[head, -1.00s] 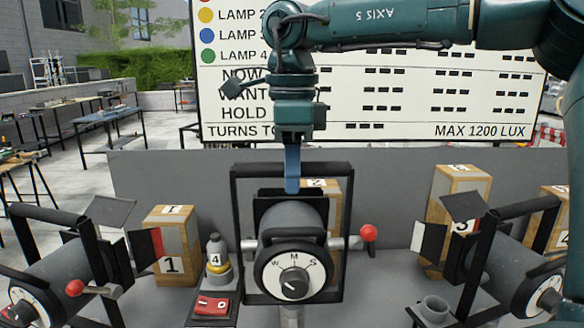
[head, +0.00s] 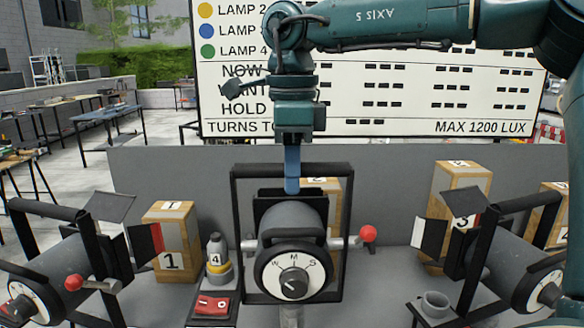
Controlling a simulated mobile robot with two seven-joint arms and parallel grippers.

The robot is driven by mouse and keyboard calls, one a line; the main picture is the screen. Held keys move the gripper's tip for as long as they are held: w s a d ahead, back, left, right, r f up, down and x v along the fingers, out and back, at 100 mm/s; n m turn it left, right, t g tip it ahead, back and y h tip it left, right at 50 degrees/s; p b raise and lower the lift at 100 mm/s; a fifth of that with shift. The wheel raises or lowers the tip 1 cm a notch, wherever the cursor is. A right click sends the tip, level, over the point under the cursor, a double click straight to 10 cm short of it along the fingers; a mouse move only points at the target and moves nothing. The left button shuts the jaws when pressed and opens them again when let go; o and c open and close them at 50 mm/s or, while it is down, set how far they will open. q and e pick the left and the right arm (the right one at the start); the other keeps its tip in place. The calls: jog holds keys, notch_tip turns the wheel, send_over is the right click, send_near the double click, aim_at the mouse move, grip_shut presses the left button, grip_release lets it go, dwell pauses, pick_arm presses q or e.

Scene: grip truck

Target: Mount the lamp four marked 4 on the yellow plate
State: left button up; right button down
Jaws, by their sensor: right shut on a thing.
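My right gripper (head: 292,186) comes down from above and is shut on the top bar of the black yoke of a large grey lamp (head: 292,222) in the middle. The lamp hangs upright, with a W-M-S dial facing me and a red-knobbed handle at its right. I see no number on it. A grey stem shows below it; its lower end is out of view. A small grey piece marked 4 (head: 215,251) stands to its left with a yellow ring (head: 219,273) at its foot. No other yellow plate is clear. My left gripper is not in view.
Similar lamps stand at the left (head: 55,265) and right (head: 508,265). Wooden blocks marked 1 (head: 171,238) and 3 (head: 455,205) stand near the grey back wall (head: 385,180). A red switch (head: 211,304) and a grey cup (head: 434,306) are in front. A lettered board (head: 235,105) stands behind.

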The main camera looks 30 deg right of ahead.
aim_at(292, 218)
jog(key=shift+f+b, duration=0.95)
jog(key=shift+f, duration=0.6)
dwell(0.5)
jog(key=shift+f+b, duration=0.95)
jog(key=shift+f, duration=0.65)
jog(key=c, duration=1.3)
grip_release()
jog(key=shift+o, duration=0.6)
jog(key=shift+s+f, duration=0.1)
jog(key=shift+f, duration=0.15)
notch_tip(292, 218, up, 14)
jog(key=shift+f+p, duration=0.25)
jog(key=shift+p, duration=0.65)
jog(key=shift+d, duration=0.1)
